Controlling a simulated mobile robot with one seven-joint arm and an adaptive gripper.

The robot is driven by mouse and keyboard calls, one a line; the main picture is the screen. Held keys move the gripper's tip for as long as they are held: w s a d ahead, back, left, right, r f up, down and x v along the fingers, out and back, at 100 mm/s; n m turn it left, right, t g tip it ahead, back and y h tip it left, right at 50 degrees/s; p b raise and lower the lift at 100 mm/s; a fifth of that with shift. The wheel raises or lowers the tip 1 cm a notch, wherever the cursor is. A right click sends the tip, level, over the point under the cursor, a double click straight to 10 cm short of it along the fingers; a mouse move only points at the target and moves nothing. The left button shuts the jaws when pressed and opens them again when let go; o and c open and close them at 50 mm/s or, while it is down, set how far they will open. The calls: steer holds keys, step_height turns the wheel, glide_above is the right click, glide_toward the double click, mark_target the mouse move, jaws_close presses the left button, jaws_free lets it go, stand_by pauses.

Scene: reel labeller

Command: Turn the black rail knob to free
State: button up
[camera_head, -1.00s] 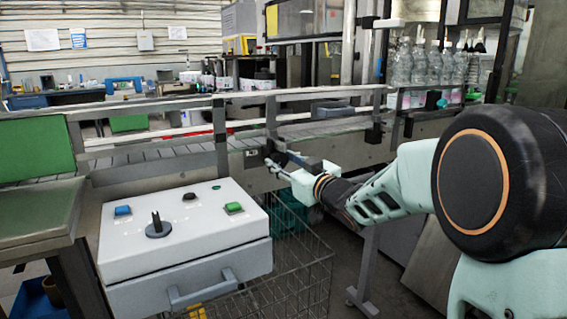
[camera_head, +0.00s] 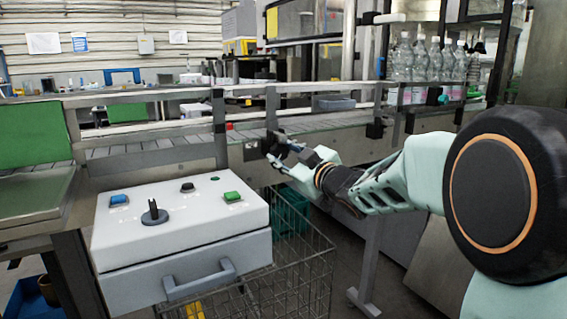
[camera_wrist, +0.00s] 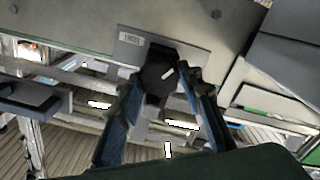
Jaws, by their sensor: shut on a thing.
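The black rail knob (camera_wrist: 158,74) is in the upper middle of the wrist view, with a white mark on its face. A small pale label plate (camera_wrist: 131,39) sits on the grey rail just above and left of it. My gripper (camera_wrist: 162,82) is shut on the knob, one dark finger on each side. In the head view my gripper (camera_head: 280,150) reaches the knob at the conveyor's near side, where the dark fingers and the knob blend together. The label's wording is too small to read surely.
A white control box (camera_head: 180,228) with a black selector and coloured buttons stands front left. A wire basket (camera_head: 305,265) is below the gripper. A guard rail (camera_head: 170,95) runs above the conveyor. Clear bottles (camera_head: 420,65) stand at the back right.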

steer(key=n+b, duration=0.1)
steer(key=n, duration=0.1)
steer(key=n+b, duration=0.4)
steer(key=shift+f+n, duration=0.25)
steer(key=shift+n, duration=0.05)
steer(key=n+b, duration=0.3)
steer(key=n, duration=0.2)
steer(key=shift+b, duration=0.35)
steer(key=n, duration=0.6)
steer(key=shift+r+n+b, duration=0.1)
steer(key=shift+n+b, duration=0.25)
steer(key=shift+n, duration=0.05)
steer(key=n, duration=0.6)
steer(key=o, duration=1.2)
steer(key=shift+c, duration=0.2)
